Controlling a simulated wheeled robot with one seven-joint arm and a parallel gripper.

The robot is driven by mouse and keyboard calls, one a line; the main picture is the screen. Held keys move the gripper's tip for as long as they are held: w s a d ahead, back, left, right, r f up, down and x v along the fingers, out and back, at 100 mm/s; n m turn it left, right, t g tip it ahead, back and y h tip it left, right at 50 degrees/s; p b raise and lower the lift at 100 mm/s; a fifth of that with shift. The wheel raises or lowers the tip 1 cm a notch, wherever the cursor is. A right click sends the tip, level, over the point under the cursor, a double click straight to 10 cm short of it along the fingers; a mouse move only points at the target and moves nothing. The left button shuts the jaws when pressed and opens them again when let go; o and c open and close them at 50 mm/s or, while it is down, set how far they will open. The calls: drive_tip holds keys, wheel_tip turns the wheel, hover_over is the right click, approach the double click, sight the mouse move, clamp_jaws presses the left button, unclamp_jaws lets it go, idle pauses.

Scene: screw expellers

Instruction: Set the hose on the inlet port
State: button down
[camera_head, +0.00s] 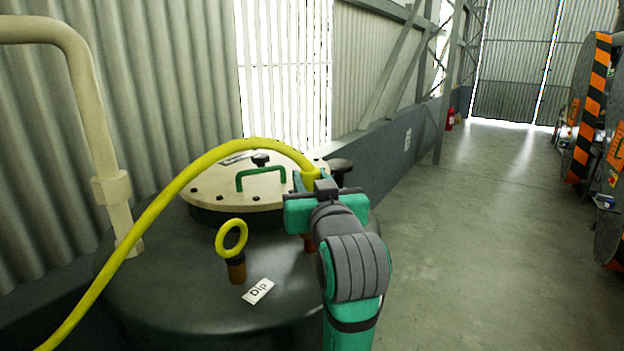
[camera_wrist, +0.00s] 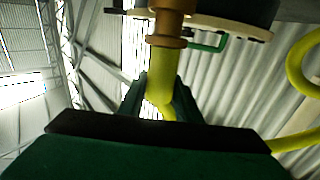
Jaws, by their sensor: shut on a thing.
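The yellow hose (camera_head: 215,152) arches from the lower left over the tank to my gripper (camera_head: 308,182). My gripper is shut on the hose near its end. In the wrist view the hose (camera_wrist: 159,80) runs between the two green fingers of my gripper (camera_wrist: 160,95). A copper-coloured fitting (camera_wrist: 167,41) is at the hose's end, by the tank's lid. I cannot tell whether that fitting is the hose's own or part of the inlet port, nor whether the two touch. In the head view my gripper and arm hide this end.
The dark tank (camera_head: 180,290) has a cream lid (camera_head: 215,190) with a green handle (camera_head: 262,172). A yellow ring-topped dipstick (camera_head: 232,238) and a "Dip" label (camera_head: 258,291) are on top. A cream pipe (camera_head: 95,130) rises at left. The floor (camera_head: 480,240) at right is clear.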

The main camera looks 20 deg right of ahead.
drive_tip(key=shift+w+a+f, duration=0.15)
drive_tip(key=shift+w+a, duration=0.05)
drive_tip(key=shift+w, duration=0.1)
drive_tip(key=shift+r, duration=0.55)
drive_tip(key=shift+s+d+r, duration=0.1)
drive_tip(key=shift+s+d, duration=0.15)
drive_tip(key=shift+s, duration=0.05)
idle(0.6)
drive_tip(key=shift+f, duration=1.2)
idle(0.5)
drive_tip(key=shift+r, duration=0.2)
drive_tip(key=shift+r, duration=0.35)
drive_tip(key=shift+r, duration=0.25)
idle(0.9)
drive_tip(key=shift+w+f, duration=0.15)
drive_tip(key=shift+f, duration=0.75)
idle(0.4)
